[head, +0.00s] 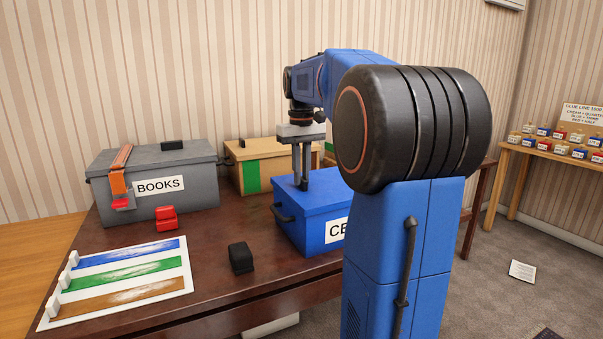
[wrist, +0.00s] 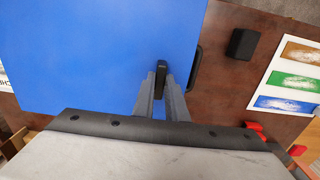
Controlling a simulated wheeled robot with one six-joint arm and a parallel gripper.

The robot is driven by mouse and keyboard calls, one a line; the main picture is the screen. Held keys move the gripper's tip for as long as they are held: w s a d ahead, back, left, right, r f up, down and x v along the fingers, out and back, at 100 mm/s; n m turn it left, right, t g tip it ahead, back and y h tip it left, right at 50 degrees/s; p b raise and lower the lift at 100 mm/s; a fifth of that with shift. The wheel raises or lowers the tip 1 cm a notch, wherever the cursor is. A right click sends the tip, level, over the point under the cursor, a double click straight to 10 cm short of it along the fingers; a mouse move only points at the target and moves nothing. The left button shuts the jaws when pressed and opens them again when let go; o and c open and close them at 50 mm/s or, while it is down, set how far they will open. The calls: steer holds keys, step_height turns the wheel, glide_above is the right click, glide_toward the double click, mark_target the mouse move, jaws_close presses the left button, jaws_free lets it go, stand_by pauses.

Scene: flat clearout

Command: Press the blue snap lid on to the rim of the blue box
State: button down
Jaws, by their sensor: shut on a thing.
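The blue box (head: 308,234) stands on the dark table, with a dark side handle and a white label, partly hidden by my arm. The blue lid (head: 325,198) lies over the top of the box; it fills much of the wrist view (wrist: 85,55). I cannot tell whether the lid is fully down on the rim all round.
A grey box marked BOOKS (head: 110,178) with an orange strap and a tan box (head: 278,150) with a green stripe stand behind. A red piece (head: 166,218), a black block (head: 240,258) and a colour-striped card (head: 70,316) lie on the table (head: 215,227). A side table (head: 556,157) holds small boxes.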

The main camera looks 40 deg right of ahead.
steer(key=shift+f, duration=0.25)
steer(key=c, duration=1.7)
jaws_free()
step_height(320, 180, up, 17)
steer(key=shift+r, duration=0.2)
steer(key=shift+c, duration=0.3)
